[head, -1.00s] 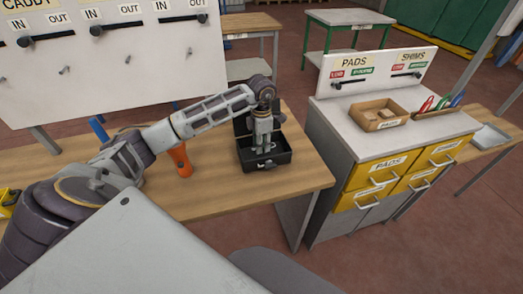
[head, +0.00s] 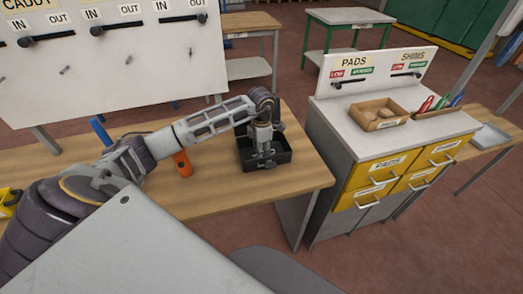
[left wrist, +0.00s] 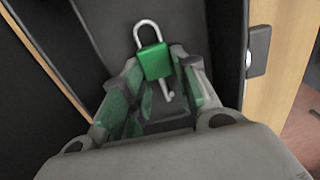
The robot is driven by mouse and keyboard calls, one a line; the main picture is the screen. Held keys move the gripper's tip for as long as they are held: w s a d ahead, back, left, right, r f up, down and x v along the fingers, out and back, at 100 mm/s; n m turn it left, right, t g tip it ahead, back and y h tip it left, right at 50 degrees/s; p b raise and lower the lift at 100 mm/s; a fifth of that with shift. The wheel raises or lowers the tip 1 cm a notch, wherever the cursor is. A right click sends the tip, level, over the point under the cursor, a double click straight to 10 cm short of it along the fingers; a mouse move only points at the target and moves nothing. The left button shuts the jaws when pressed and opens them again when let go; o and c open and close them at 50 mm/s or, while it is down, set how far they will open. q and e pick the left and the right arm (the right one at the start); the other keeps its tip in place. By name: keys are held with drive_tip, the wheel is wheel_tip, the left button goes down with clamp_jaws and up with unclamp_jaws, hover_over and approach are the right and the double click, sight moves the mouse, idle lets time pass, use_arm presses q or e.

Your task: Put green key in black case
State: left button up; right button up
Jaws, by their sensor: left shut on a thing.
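The black case (head: 284,160) stands open on the wooden table in the head view, lid up at its back. My left gripper (head: 265,152) points down into it from above. In the left wrist view, the green key (left wrist: 154,61) has a green block body, a silver loop at one end and a small silver piece at the other. The block is between the fingertips of my left gripper (left wrist: 158,62), which is shut on it. Dark case surfaces surround it. I cannot tell whether the key touches the case floor. My right gripper is not in view.
A white board (head: 110,65) stands behind the table. A grey cabinet (head: 335,150) with yellow drawers stands to the right, carrying a cardboard tray (head: 378,124).

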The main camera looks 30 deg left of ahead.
use_arm(q)
drive_tip(key=o, duration=0.8)
drive_tip(key=shift+o, duration=0.2)
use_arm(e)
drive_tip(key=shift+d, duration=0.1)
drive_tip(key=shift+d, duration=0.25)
use_arm(q)
wheel_tip(320, 180, up, 12)
drive_tip(key=b, duration=0.1)
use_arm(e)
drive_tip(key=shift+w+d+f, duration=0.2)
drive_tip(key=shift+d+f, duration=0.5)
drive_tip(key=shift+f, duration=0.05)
